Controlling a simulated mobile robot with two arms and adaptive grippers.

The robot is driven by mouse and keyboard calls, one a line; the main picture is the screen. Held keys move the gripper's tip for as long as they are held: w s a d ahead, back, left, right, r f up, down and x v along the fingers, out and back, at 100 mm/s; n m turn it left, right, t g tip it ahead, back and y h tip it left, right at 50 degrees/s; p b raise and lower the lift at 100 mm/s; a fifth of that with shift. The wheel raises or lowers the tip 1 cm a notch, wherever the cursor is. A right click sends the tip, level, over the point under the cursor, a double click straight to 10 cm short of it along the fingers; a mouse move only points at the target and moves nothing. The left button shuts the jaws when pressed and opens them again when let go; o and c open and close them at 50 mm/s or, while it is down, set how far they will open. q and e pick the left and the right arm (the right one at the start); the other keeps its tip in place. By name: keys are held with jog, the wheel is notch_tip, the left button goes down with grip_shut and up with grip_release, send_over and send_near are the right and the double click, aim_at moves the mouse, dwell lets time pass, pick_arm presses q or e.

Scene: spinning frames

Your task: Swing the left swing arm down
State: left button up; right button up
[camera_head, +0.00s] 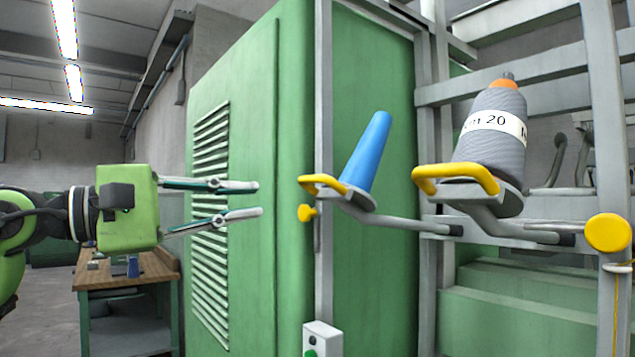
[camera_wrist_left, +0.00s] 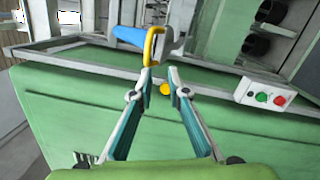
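The left swing arm (camera_head: 392,222) reaches out from the frame at the middle of the head view. Its end carries a small plate with a yellow handle (camera_head: 322,184) and a bare blue cone (camera_head: 367,152) that leans slightly right. My left gripper (camera_head: 260,199) is open and empty, to the left of the yellow handle and apart from it in the head view. In the left wrist view, the yellow handle (camera_wrist_left: 152,46) and blue cone (camera_wrist_left: 129,36) show beyond the fingertips of my left gripper (camera_wrist_left: 160,75). My right gripper is in neither view.
A second swing arm (camera_head: 500,228) to the right holds a grey yarn bobbin (camera_head: 492,135) and a yellow handle (camera_head: 455,175). A green cabinet (camera_head: 245,60) stands behind my left gripper. A button box (camera_head: 322,340) is below. A wooden workbench (camera_head: 118,272) stands at left.

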aim_at(309, 180)
pick_arm(q)
jog(key=s+r+m+t+y, duration=0.1)
jog(key=s+r+m, duration=0.1)
jog(key=s+r, duration=0.1)
jog(key=p+x, duration=0.4)
jog(key=x, duration=0.9)
jog(key=shift+w+a+f, duration=0.15)
jog(key=shift+w, duration=0.1)
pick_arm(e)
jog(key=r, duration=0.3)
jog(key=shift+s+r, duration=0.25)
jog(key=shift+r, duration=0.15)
pick_arm(q)
grip_shut()
